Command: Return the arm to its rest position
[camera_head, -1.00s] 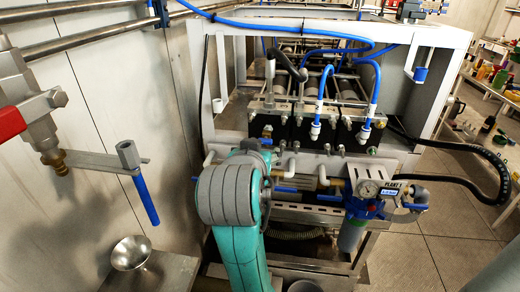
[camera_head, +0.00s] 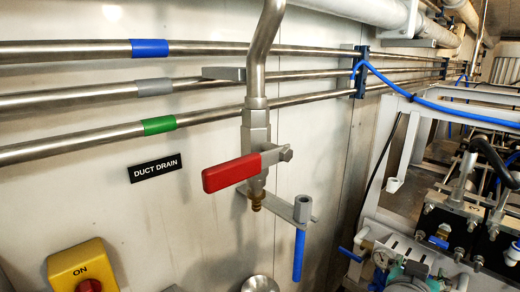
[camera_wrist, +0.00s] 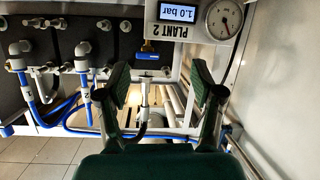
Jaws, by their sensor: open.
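My gripper (camera_wrist: 160,88) shows in the wrist view with its two dark green fingers spread apart. Nothing is between the fingertips. Beyond them are a blue-handled valve (camera_wrist: 148,57), pale pipes and blue hoses of the plant.
A PLANT 2 panel (camera_wrist: 185,22) reading 1.0 bar and a round gauge (camera_wrist: 224,19) are close beyond the fingers.

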